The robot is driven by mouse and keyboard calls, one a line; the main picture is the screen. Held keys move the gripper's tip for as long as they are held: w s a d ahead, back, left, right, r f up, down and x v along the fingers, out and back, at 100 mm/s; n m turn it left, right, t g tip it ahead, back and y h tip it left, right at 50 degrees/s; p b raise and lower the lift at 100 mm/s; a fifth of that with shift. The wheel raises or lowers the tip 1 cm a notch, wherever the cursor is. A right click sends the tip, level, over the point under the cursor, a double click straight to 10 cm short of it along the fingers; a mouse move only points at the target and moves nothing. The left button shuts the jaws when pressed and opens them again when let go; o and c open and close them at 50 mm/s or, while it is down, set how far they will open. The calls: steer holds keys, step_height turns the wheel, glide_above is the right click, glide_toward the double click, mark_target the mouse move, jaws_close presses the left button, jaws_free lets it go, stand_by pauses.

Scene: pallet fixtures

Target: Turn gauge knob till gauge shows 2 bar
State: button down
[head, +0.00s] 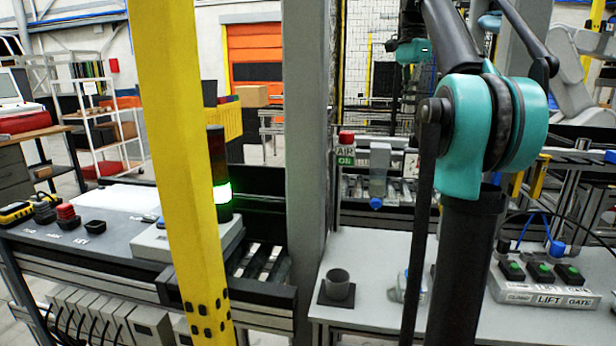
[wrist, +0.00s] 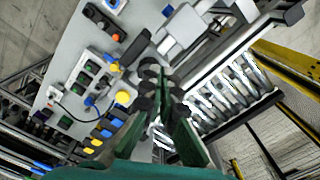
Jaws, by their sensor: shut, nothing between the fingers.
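My gripper (wrist: 162,88) shows in the wrist view with its dark green fingers brought together and nothing held between them. It is above the grey bench top, and I cannot tell its height. In the head view a grey air unit with a blue-ended bowl (head: 377,180) stands on the rear frame, beside a red knob (head: 346,137) over an "AIR ON" sign (head: 345,155). I cannot make out a gauge dial, its needle or a reading in either view. My arm covers part of the bench in the head view, so the gauge may be hidden.
A yellow post (head: 188,160) and a grey column (head: 307,130) stand in front of the benches. Conveyor rollers (wrist: 225,98) lie right of the fingers in the wrist view.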

steer(key=shift+f, duration=3.2)
steer(key=shift+d, duration=0.15)
steer(key=shift+s+d, duration=0.2)
steer(key=shift+s, duration=0.4)
steer(key=shift+s+d, duration=0.2)
steer(key=shift+s, duration=0.35)
steer(key=shift+s+a, duration=0.2)
steer(key=shift+a, duration=0.05)
step_height(320, 180, up, 6)
steer(key=shift+s+a, duration=0.1)
